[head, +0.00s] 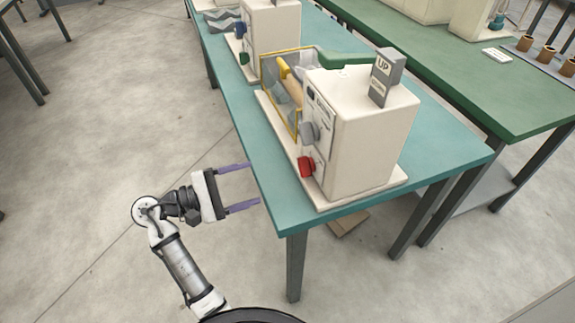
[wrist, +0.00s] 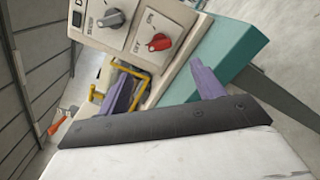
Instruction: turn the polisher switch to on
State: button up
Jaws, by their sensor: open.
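The polisher is a cream box-shaped machine (head: 365,130) near the front corner of a teal table. Its red switch knob (head: 306,166) is low on the side facing my gripper. In the wrist view the red knob (wrist: 159,42) sits on a white plate with small labels; its exact pointing is hard to tell. A grey knob (head: 310,132) is above it, and also shows in the wrist view (wrist: 113,19). My gripper (head: 253,184) is open and empty, its two purple fingers level at the table's edge, pointing toward the machine and apart from the red knob.
A yellow-framed guard (head: 266,70) stands at the machine's far side. A grey box marked UP (head: 384,76) is on top. Another cream machine (head: 270,35) stands farther back on the teal table (head: 240,130).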

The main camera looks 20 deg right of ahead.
aim_at(300, 169)
jog(key=d+p, duration=0.3)
jog(key=d, duration=1)
jog(key=shift+w, duration=0.2)
jog(key=c, duration=1)
